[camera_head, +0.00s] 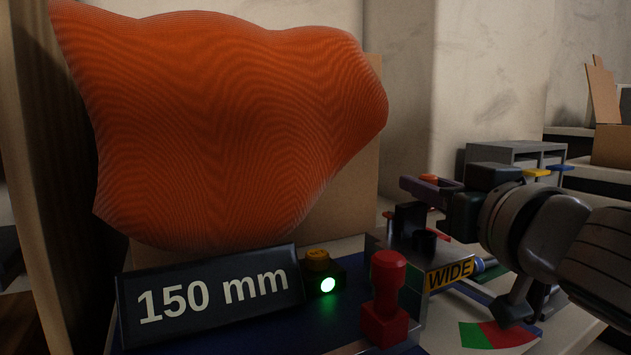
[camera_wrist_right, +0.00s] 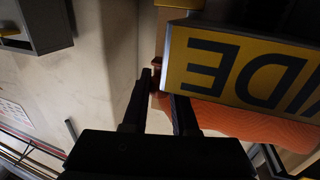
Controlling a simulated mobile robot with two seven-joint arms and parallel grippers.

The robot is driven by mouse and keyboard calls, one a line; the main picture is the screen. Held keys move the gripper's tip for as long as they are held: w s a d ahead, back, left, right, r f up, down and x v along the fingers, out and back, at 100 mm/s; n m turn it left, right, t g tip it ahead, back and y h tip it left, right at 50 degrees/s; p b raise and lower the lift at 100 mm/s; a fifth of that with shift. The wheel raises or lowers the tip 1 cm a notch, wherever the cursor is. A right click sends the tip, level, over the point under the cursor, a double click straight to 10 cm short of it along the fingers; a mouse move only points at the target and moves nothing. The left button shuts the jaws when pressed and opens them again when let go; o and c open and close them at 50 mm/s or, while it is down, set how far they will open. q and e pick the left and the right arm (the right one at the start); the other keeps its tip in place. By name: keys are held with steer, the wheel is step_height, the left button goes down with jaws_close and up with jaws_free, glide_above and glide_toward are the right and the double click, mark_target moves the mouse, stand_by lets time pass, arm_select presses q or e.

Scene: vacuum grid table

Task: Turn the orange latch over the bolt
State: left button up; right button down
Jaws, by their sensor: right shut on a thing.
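My right gripper (camera_head: 432,215) reaches in from the right in the head view, above the WIDE label. In the right wrist view its two dark fingers (camera_wrist_right: 160,95) stand on either side of a small orange-brown piece (camera_wrist_right: 156,88), which seems to be the orange latch. Most of the latch is hidden by the fingers and the label plate. In the head view only small orange-red bits show around the gripper. I cannot make out the bolt or the latch's angle. My left gripper is not in view.
A yellow WIDE label (camera_head: 450,275) is close to the gripper; it also shows in the right wrist view (camera_wrist_right: 245,70). A red knobbed block (camera_head: 388,300), a lit green lamp (camera_head: 328,285) and a 150 mm sign (camera_head: 212,298) stand left. A large orange ribbed sheet (camera_head: 230,120) rises behind.

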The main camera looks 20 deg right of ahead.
steer(key=shift+h, duration=0.3)
steer(key=m+h, duration=0.1)
steer(key=s+m+g+h, duration=0.1)
steer(key=shift+f+h+b, duration=0.1)
steer(key=shift+h+b, duration=0.2)
steer(key=shift+b, duration=0.1)
steer(key=m+g+h+b, duration=0.1)
steer(key=s+m+h+b, duration=0.1)
steer(key=h, duration=0.1)
steer(key=shift+a+m+g, duration=0.1)
steer(key=shift+m+g, duration=0.2)
steer(key=shift+g, duration=0.1)
steer(key=c, duration=0.7)
jaws_free()
